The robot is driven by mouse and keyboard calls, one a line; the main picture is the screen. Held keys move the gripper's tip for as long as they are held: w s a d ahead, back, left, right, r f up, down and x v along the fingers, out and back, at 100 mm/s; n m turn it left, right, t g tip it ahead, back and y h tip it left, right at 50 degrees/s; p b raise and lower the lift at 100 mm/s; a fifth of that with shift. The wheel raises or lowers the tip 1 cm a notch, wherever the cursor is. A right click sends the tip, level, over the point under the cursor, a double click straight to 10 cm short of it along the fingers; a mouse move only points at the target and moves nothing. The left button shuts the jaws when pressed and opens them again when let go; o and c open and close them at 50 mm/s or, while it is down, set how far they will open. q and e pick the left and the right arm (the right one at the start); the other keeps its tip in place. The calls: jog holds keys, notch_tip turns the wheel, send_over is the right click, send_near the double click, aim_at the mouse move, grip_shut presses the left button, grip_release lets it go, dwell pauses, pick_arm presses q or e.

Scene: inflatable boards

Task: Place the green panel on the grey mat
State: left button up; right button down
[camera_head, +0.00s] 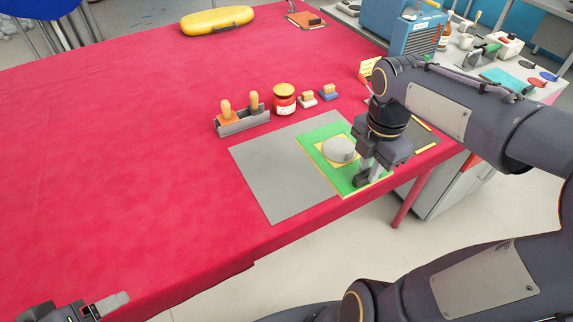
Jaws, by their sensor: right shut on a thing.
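The green panel (317,148) lies flat or nearly flat over the right part of the grey mat (265,172); I cannot tell whether it touches the mat. It carries a yellow square with a round grey piece (340,149) on it. My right gripper (366,180) points down at the panel's right edge and is shut on it; its fingertips partly hide that edge. My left gripper (110,305) shows only in part at the bottom left, away from the panel, and its jaw opening cannot be judged.
Behind the mat stand a grey holder (243,122) with orange-handled tools, a red jar (284,100) and small stamp-like blocks (307,99). The red table's left side is clear. Its front edge runs close to the mat.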

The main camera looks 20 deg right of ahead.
aim_at(335, 155)
jog(key=w+a+f, duration=0.1)
jog(key=w, duration=0.2)
jog(key=w+f, duration=0.1)
jog(key=w, duration=0.2)
jog(key=w+a+f, duration=0.1)
jog(key=w+f, duration=0.1)
jog(key=shift+w+a+f+p, duration=0.1)
jog(key=shift+w+a+p, duration=0.2)
jog(key=shift+w, duration=0.1)
jog(key=w+f, duration=0.2)
jog(key=f, duration=0.1)
jog(key=w+a+f, duration=0.1)
jog(key=f, duration=0.1)
jog(key=shift+w, duration=0.4)
jog(key=shift+w+f, duration=0.25)
jog(key=shift+f, duration=1.65)
jog(key=shift+f+b, duration=0.2)
jog(key=shift+b, duration=0.15)
jog(key=c, duration=1.4)
grip_release()
jog(key=shift+r, duration=0.1)
jog(key=shift+o, duration=0.2)
